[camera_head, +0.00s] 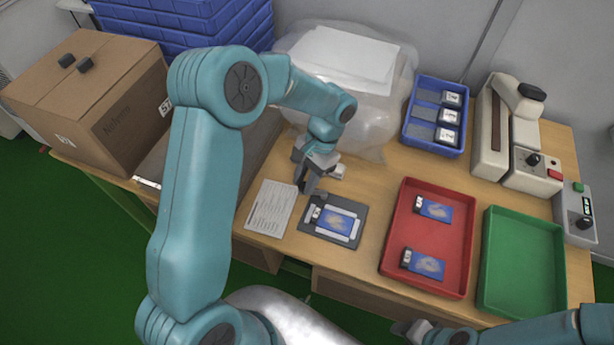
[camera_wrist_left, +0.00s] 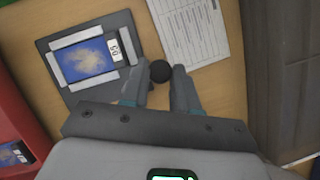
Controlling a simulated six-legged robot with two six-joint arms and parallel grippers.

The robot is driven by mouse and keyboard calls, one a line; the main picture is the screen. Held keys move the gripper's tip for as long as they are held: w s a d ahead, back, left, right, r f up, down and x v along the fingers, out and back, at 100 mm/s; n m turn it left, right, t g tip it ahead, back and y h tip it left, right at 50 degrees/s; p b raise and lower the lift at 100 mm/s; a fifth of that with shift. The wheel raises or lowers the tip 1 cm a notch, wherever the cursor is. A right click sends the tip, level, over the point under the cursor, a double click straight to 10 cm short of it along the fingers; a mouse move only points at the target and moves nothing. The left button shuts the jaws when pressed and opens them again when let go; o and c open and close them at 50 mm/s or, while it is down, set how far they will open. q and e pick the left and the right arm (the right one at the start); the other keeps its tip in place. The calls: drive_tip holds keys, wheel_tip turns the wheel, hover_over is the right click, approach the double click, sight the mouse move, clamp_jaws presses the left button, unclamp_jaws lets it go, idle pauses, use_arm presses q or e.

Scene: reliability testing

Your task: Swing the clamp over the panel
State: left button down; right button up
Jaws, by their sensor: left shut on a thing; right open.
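The panel (camera_head: 335,222) is a blue card with a pale pattern, lying flat between white rails on a dark grey fixture plate (camera_head: 313,237). It also shows in the left wrist view (camera_wrist_left: 84,60), with a small white numbered label at one edge. My left gripper (camera_head: 308,187) is at the plate's back left corner. In the left wrist view its fingers (camera_wrist_left: 165,84) are closed around a round black knob (camera_wrist_left: 161,71) beside the panel, which I take to be the clamp's. The rest of the clamp is mostly hidden. My right gripper (camera_head: 412,330) is low at the front edge, empty.
A printed sheet (camera_head: 270,208) lies left of the plate. A red tray (camera_head: 396,237) with two blue panels and an empty green tray (camera_head: 522,262) are on the right. A blue bin (camera_head: 411,133), bench device (camera_head: 492,130) and cardboard box (camera_head: 120,110) stand behind.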

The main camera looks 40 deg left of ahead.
use_arm(q)
drive_tip(key=n, duration=0.2)
drive_tip(key=s+n+h, duration=0.1)
drive_tip(key=shift+d+b, duration=0.25)
drive_tip(key=shift+b, duration=0.15)
drive_tip(key=n, duration=0.1)
drive_tip(key=d+n+h, duration=0.1)
drive_tip(key=n, duration=0.1)
drive_tip(key=s+n+b, duration=0.1)
drive_tip(key=shift+d+h, duration=0.25)
drive_tip(key=shift+h, duration=0.15)
drive_tip(key=n, duration=0.1)
drive_tip(key=d+n+h, duration=0.1)
drive_tip(key=n, duration=0.1)
drive_tip(key=n+t+b, duration=0.1)
drive_tip(key=shift+s+d+n+h, duration=0.25)
drive_tip(key=shift+d+n+h, duration=0.05)
drive_tip(key=shift+d+r+n+t, duration=0.1)
drive_tip(key=shift+d+n+t, duration=0.4)
drive_tip(key=shift+n, duration=0.7)
drive_tip(key=c, duration=0.9)
unclamp_jaws()
drive_tip(key=shift+d, duration=0.1)
drive_tip(key=shift+o, duration=0.2)
